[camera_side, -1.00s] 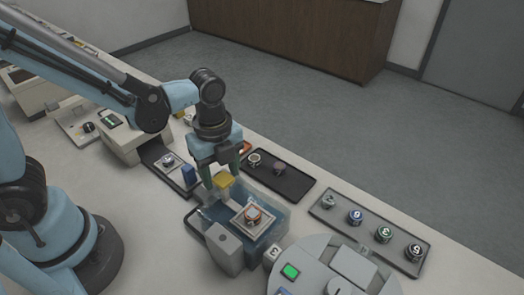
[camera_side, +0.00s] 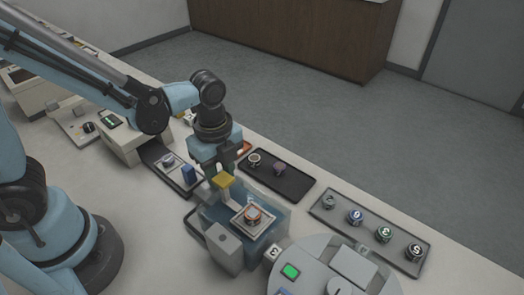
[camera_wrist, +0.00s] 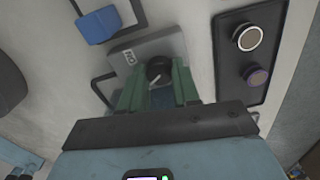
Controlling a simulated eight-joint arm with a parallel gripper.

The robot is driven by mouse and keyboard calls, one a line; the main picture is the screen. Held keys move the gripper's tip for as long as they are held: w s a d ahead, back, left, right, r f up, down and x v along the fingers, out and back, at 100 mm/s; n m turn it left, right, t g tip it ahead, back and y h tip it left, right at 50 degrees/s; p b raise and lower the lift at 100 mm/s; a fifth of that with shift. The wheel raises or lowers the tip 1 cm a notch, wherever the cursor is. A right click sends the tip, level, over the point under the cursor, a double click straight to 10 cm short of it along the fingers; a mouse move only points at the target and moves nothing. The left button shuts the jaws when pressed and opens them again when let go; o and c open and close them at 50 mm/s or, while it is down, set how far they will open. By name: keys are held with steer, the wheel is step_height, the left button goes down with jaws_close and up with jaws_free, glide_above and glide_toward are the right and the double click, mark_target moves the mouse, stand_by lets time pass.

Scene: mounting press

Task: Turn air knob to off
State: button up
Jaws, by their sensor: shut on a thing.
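The air knob (camera_wrist: 158,70) is black and round with a white pointer line, and sits on a grey housing (camera_wrist: 122,62) with a small white label. In the wrist view, the two green fingers of my gripper (camera_wrist: 159,90) stand on either side of the knob and are shut on it. In the side view my gripper (camera_side: 217,172) points down at the back of a clear bluish box (camera_side: 270,222). The label is too small to read.
A dark tray (camera_side: 298,188) with two round pieces lies just behind. A tray of numbered jars (camera_side: 345,232) lies to the right.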

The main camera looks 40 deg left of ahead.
steer(key=shift+n, duration=0.9)
steer(key=o, duration=1.1)
steer(key=shift+c, duration=0.2)
steer(key=shift+r, duration=0.15)
step_height(320, 180, up, 12)
steer(key=a+f+n+t, duration=0.1)
steer(key=a+n+t, duration=0.6)
steer(key=n, duration=1)
steer(key=shift+s+a+f+n, duration=0.3)
steer(key=shift+a+f, duration=0.1)
steer(key=shift+a, duration=0.1)
